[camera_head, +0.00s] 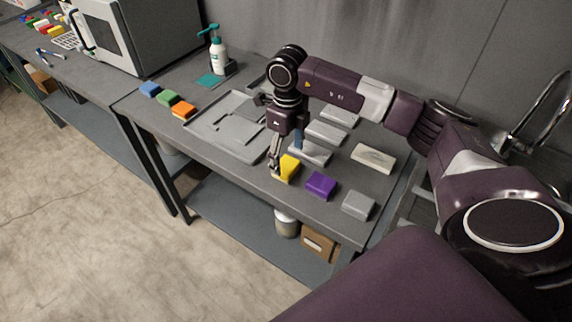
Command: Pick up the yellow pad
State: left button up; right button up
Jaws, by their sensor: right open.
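The yellow pad (289,169) lies near the front edge of the grey table, left of a purple pad (320,185). My right gripper (275,165) points down at the yellow pad's left side. It is open. One finger shows beside the pad's left end; I cannot tell whether it touches. The other finger is hard to make out. My left gripper is not in view.
A grey pad (359,205) lies right of the purple one. Blue (150,89), green (168,98) and orange (184,110) pads line the left edge. A pump bottle (218,55) stands at the back.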

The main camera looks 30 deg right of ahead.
aim_at(286, 164)
notch_tip(286, 164, down, 3)
jog(key=shift+w+a+r+p, duration=0.1)
jog(key=shift+w+r+p, duration=0.05)
jog(key=shift+p, duration=0.5)
jog(key=shift+f, duration=0.85)
jog(key=c, duration=1.3)
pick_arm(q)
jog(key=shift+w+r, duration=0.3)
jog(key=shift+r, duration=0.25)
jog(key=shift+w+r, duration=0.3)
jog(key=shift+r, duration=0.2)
pick_arm(e)
jog(key=shift+w+r, duration=0.1)
